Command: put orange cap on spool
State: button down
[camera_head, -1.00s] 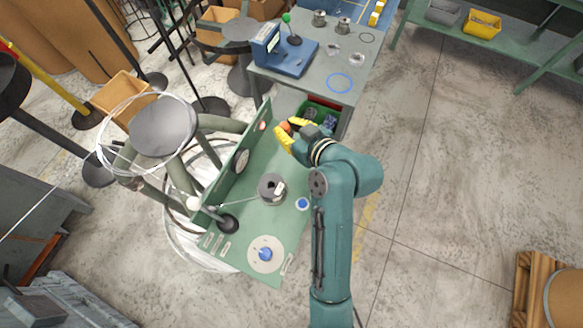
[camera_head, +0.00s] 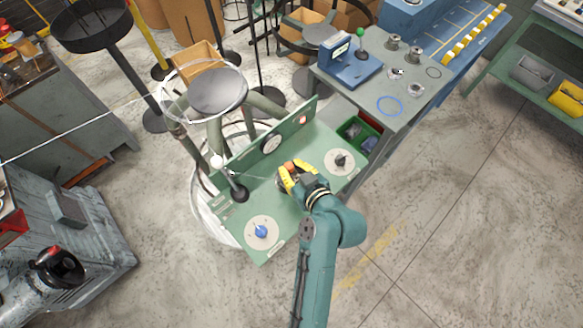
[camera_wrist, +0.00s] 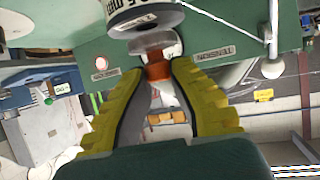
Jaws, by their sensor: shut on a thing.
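The orange cap (camera_head: 290,165) shows between the yellow fingertips of my gripper (camera_head: 286,172) over the green bench. In the wrist view the orange cap (camera_wrist: 158,69) sits between the fingertips (camera_wrist: 157,75), and my gripper is shut on it. The grey spool (camera_wrist: 147,20), with a white label, is just beyond the cap in the wrist view. A grey disc (camera_wrist: 152,41) lies between the two; I cannot tell whether cap and spool touch. In the head view my gripper mostly hides the spool.
The green bench (camera_head: 252,189) has an upright back panel with a gauge. A blue knob (camera_head: 261,231) on a pale disc is at the front, and a dark knob (camera_head: 340,160) is at right. A black-based post (camera_head: 236,190) stands left of my gripper.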

jog(key=shift+f+b, duration=0.45)
jog(key=shift+f, duration=0.1)
jog(key=c, duration=1.1)
grip_release()
jog(key=shift+r, duration=0.1)
